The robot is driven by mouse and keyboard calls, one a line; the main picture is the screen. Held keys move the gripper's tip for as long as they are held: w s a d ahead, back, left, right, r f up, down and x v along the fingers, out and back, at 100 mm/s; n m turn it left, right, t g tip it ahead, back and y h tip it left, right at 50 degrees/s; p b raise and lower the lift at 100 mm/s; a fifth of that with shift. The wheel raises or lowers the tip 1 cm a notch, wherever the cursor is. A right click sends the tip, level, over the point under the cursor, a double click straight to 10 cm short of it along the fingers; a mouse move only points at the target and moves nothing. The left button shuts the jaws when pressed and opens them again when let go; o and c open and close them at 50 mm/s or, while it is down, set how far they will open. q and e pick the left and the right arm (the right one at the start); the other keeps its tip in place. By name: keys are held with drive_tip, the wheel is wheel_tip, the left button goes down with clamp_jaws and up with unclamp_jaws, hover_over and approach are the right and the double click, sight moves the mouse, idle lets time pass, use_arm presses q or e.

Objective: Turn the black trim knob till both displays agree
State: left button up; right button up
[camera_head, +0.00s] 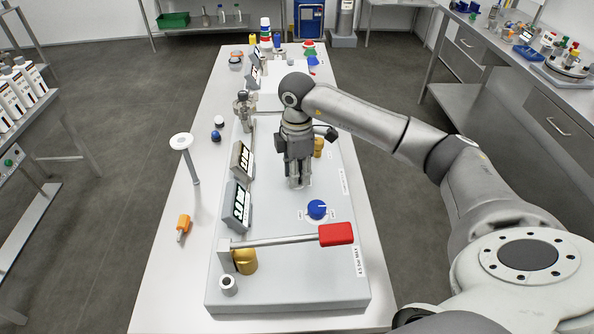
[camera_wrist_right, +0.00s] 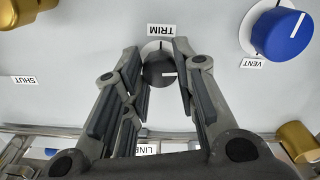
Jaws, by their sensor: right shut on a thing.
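The black trim knob (camera_wrist_right: 159,73) shows in the right wrist view between my fingertips, below the TRIM label (camera_wrist_right: 161,30). My right gripper (camera_wrist_right: 160,80) is shut on the knob. In the head view my right gripper (camera_head: 299,183) points down onto the grey panel and hides the knob. Two displays stand along the panel's left side, a farther one (camera_head: 242,160) and a nearer one (camera_head: 241,206). Their readings are too small to read. My left gripper is not in view.
A blue vent knob (camera_head: 317,209) sits close in front of my right gripper. A lever with a red handle (camera_head: 336,234) crosses the panel nearer. A brass fitting (camera_head: 245,261) is under the lever's left end. An orange-handled tool (camera_head: 183,225) lies on the table at left.

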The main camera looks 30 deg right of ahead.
drive_tip(key=shift+m, duration=0.6)
drive_tip(key=shift+r, duration=0.1)
drive_tip(key=o, duration=1.1)
drive_tip(key=shift+c, duration=0.2)
wheel_tip(320, 180, up, 12)
